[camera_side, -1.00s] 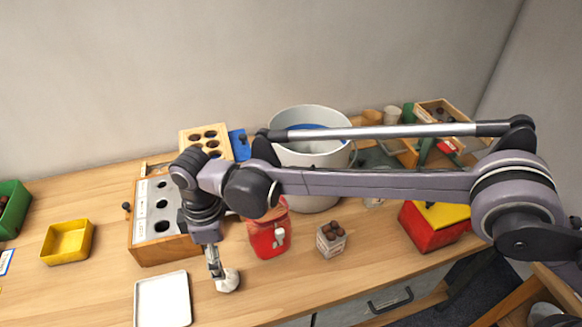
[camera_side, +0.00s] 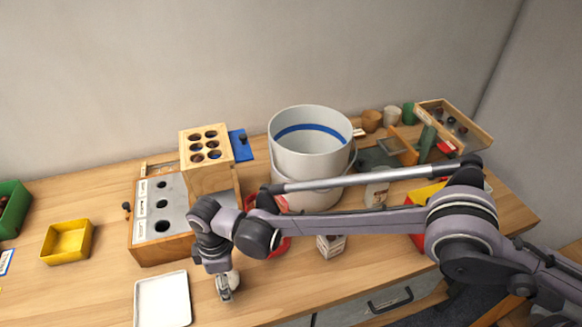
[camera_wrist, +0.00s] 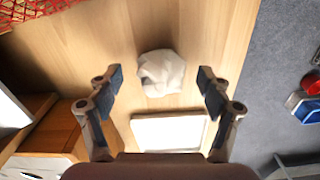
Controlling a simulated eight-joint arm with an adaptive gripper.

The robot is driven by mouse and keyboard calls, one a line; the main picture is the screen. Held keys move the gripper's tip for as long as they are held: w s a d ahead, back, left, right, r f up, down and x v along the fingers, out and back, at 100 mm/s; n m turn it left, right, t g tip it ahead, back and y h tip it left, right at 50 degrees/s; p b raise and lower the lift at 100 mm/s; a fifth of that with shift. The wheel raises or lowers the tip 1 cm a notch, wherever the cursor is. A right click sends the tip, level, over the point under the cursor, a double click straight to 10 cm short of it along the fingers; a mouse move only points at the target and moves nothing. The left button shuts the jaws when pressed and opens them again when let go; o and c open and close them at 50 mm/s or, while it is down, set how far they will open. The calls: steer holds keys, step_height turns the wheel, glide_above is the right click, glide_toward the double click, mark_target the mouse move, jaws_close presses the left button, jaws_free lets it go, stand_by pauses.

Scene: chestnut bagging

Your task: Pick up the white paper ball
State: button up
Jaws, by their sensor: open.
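The white paper ball (camera_wrist: 161,72) is a crumpled lump on the wooden table. In the wrist view it lies ahead of my open gripper (camera_wrist: 160,85), roughly centred between the two fingers, with nothing held. In the side view the ball (camera_side: 233,279) is partly hidden behind my gripper (camera_side: 225,290), which points down at the table just in front of it.
A white tray (camera_side: 163,300) lies just left of the ball. A metal-topped box with holes (camera_side: 160,215) stands behind the tray. The table's front edge is near.

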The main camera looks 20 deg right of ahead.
steer(key=shift+f, duration=0.3)
steer(key=c, duration=0.8)
steer(key=shift+c, duration=0.2)
